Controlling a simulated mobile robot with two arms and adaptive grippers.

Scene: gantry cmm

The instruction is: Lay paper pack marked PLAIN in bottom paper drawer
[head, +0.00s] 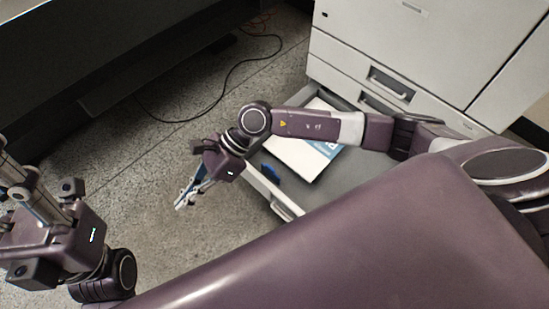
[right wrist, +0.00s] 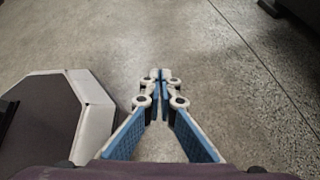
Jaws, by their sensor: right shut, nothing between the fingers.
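A white paper pack (head: 296,158) with a blue printed patch lies flat inside an open, grey-lined bottom drawer (head: 325,178) of the white machine. My right forearm crosses over it and hides part of it, and I cannot read its marking. My right gripper (head: 184,199) is past the drawer's front, above the floor, shut and empty. Its blue-padded fingers meet at the tips in the right wrist view (right wrist: 160,76). My left gripper (head: 12,172) is at the left edge, partly cut off, and I cannot tell its jaw state.
A dark cable (head: 228,85) lies on the speckled floor (head: 150,165). A dark structure (head: 90,50) stands at upper left.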

